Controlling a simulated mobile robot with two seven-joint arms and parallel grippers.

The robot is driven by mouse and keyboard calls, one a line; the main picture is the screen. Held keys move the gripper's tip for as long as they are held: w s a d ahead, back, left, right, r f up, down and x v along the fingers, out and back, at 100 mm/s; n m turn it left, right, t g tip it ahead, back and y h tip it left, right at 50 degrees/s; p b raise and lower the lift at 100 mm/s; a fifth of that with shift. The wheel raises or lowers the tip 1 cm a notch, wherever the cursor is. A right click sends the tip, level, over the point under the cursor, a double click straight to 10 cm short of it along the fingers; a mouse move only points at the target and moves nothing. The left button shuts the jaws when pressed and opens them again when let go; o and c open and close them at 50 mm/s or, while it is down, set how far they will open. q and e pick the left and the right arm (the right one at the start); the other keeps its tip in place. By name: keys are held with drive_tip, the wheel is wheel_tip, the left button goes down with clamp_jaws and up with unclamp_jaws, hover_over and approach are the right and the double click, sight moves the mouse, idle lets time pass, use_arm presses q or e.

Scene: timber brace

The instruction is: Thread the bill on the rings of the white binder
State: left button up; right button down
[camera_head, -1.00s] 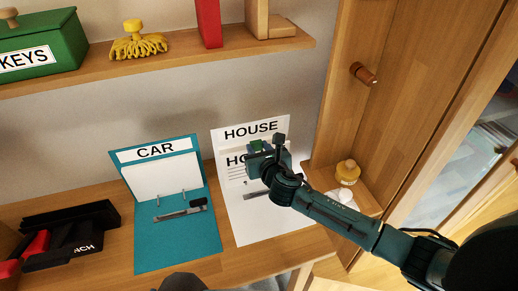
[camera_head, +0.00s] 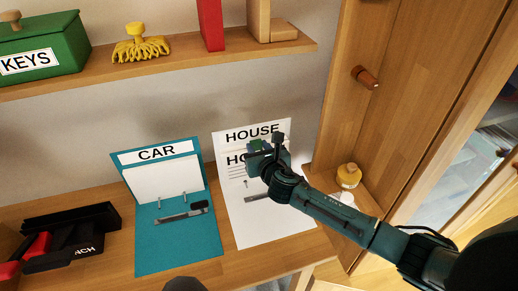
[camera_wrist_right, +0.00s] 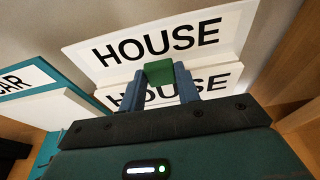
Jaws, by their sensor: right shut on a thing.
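The white binder (camera_head: 265,228) stands open on the desk, with HOUSE on its raised cover. It also shows in the right wrist view (camera_wrist_right: 160,45). The bill (camera_head: 236,172), a white sheet headed HOUSE, is upright in front of the cover, just below the cover's label. In the right wrist view the bill (camera_wrist_right: 228,80) is between my fingers. My right gripper (camera_head: 262,149) is shut on the bill near its top edge; its fingers show in the right wrist view (camera_wrist_right: 160,78). The arm hides most of the rings and part of the bill.
A teal CAR binder (camera_head: 180,245) stands open close to the left. A shelf (camera_head: 190,60) runs above.

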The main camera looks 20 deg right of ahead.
drive_tip(key=shift+c, duration=2.3)
unclamp_jaws()
drive_tip(key=shift+r+p, duration=1.65)
drive_tip(key=shift+r, duration=2.4)
